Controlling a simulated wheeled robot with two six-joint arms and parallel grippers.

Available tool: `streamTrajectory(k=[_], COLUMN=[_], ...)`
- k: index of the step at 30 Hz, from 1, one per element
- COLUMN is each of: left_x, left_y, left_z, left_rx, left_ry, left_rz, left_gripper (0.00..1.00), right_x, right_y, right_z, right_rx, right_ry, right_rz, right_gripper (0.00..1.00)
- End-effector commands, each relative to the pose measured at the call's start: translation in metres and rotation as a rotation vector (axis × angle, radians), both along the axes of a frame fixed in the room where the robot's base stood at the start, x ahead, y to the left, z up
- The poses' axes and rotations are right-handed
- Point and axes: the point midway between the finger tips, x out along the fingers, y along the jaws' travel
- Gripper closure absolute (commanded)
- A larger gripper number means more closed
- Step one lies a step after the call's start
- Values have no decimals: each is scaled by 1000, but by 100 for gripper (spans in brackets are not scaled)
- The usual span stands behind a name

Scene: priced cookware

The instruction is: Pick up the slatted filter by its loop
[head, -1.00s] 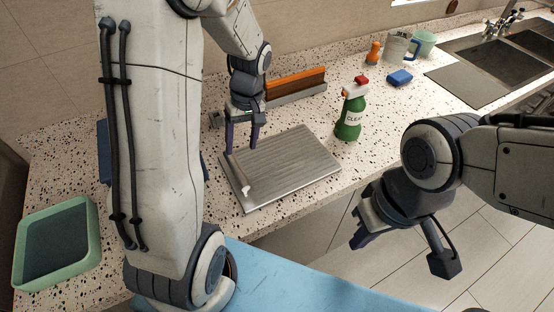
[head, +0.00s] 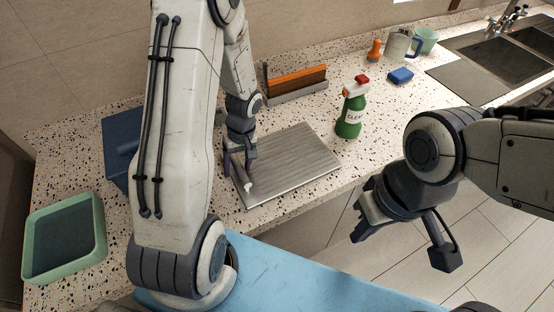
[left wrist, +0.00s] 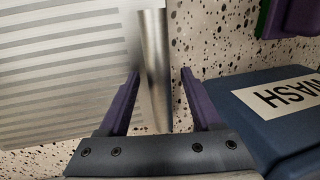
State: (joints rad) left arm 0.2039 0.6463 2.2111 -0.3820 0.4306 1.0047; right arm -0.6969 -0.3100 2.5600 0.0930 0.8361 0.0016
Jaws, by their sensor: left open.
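The slatted filter (head: 290,160) is a flat grey metal panel lying on the speckled counter. A small pale piece (head: 248,187), perhaps its loop, shows near its left edge; it is too small to be sure. My left gripper (head: 238,172) is open and low over the filter's left edge. In the left wrist view the filter's slats (left wrist: 60,70) fill the left side. A shiny metal edge strip lies between the open purple fingers (left wrist: 160,85), with no visible grip on it. My right gripper (head: 368,228) hangs in front of the counter, away from the filter; its opening is unclear.
A green spray bottle (head: 350,115) stands right of the filter. An orange-and-grey rack (head: 297,88) is behind it. A blue bin (head: 116,135) is left, partly hidden by my arm; a blue box marked WASH (left wrist: 285,110) is beside the fingers. A green tray (head: 98,225) is front left.

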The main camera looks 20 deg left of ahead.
Motion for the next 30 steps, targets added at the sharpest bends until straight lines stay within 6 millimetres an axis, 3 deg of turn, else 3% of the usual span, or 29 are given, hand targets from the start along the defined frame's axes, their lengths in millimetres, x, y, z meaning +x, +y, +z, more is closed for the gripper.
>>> streamTrajectory(k=[3,8,9,30], left_x=[0,0,0,0], left_y=[0,0,0,0], left_z=[0,0,0,1], left_rx=[0,0,0,0], left_ry=[0,0,0,0], left_rz=[0,0,0,0], left_gripper=[34,96,100,100], right_x=[0,0,0,0], right_y=[0,0,0,0], right_z=[0,0,0,0], right_rx=[0,0,0,0], right_ry=[0,0,0,0], right_rz=[0,0,0,0], right_gripper=[100,100,100,100])
